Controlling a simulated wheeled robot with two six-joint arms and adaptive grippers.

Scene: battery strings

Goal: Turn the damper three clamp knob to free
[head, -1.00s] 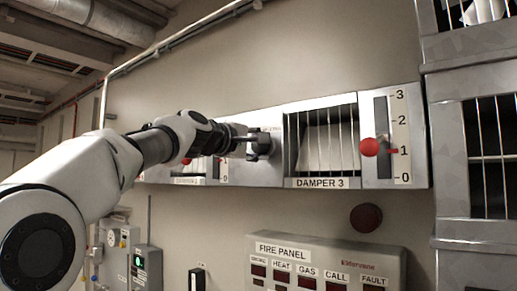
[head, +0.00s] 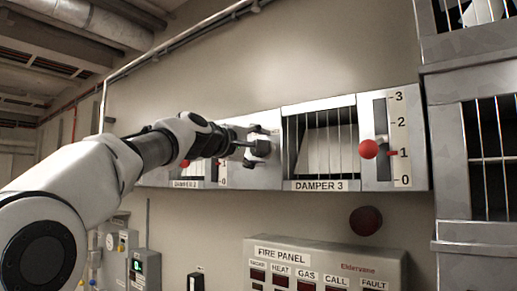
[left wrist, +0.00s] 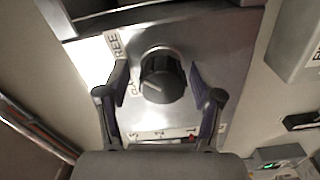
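The damper three clamp knob (head: 260,148) is a dark round knob on the metal plate left of the DAMPER 3 grille. My left gripper (left wrist: 162,90) is open, one finger on each side of the knob, with gaps visible. It also shows in the head view (head: 248,148). My right gripper is not in view.
The DAMPER 3 grille (head: 322,145) and its red-ball lever (head: 368,149), near mark 1, are to the right. The fire panel (head: 330,258) protrudes below. A metal cabinet (head: 450,190) stands at the far right.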

